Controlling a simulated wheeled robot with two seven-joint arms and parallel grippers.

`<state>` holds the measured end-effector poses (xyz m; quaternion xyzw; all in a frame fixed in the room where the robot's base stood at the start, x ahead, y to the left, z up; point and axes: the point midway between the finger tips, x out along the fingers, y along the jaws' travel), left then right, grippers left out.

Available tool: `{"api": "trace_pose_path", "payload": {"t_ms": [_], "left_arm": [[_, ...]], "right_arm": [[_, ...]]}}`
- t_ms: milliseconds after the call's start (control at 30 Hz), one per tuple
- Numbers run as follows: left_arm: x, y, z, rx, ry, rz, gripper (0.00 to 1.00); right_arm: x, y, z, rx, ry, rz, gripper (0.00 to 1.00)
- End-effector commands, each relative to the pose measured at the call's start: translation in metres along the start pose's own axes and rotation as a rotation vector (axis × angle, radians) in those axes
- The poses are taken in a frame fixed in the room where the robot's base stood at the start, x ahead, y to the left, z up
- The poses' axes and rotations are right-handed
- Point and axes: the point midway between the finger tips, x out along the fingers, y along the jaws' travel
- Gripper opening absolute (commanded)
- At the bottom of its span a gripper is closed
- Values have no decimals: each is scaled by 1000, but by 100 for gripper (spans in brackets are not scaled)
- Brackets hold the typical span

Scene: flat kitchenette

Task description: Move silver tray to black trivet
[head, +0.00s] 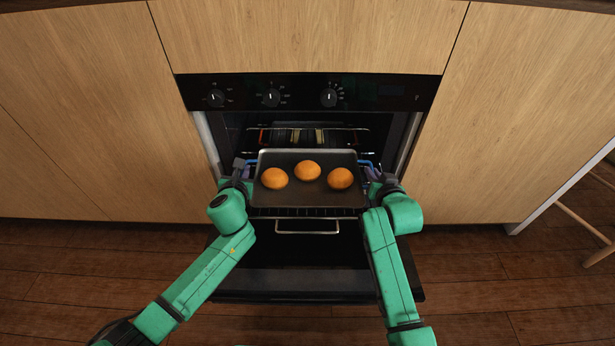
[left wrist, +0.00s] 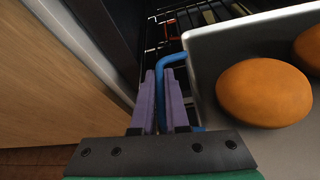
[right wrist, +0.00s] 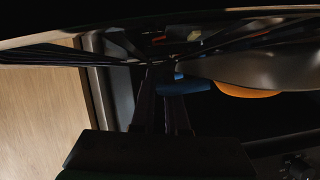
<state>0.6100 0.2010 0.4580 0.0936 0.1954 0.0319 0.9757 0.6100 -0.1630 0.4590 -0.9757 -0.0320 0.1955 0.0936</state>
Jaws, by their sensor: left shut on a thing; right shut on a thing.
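The silver tray (head: 307,198) sits level at the open oven's mouth, with several orange round buns (head: 307,171) on it. It has a blue handle on each side. My left gripper (head: 244,168) is shut on the left blue handle; in the left wrist view, its purple fingers (left wrist: 163,90) pinch the blue handle (left wrist: 172,66) beside the tray rim. My right gripper (head: 373,174) is shut at the right blue handle; the right wrist view is dark, with its fingers (right wrist: 165,90) at the blue handle (right wrist: 192,86). I see no black trivet.
The black oven (head: 350,93) has its door (head: 300,280) folded down below the tray. A wire rack (head: 290,211) shows under the tray's front edge. Wooden cabinet fronts (head: 90,110) flank the oven. A stool or table leg (head: 560,190) stands at the far right.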

Motion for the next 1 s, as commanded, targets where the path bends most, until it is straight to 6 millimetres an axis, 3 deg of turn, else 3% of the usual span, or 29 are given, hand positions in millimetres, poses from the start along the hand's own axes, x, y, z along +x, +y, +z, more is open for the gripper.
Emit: {"api": "trace_pose_path", "payload": {"t_ms": [767,1000], "left_arm": [[0,0,1,0,-1,0,0],[-11,6,28,0,-1,0,0]], "right_arm": [[0,0,-2,0,3,0,0],[-11,-6,-29,0,3,-1,0]]}}
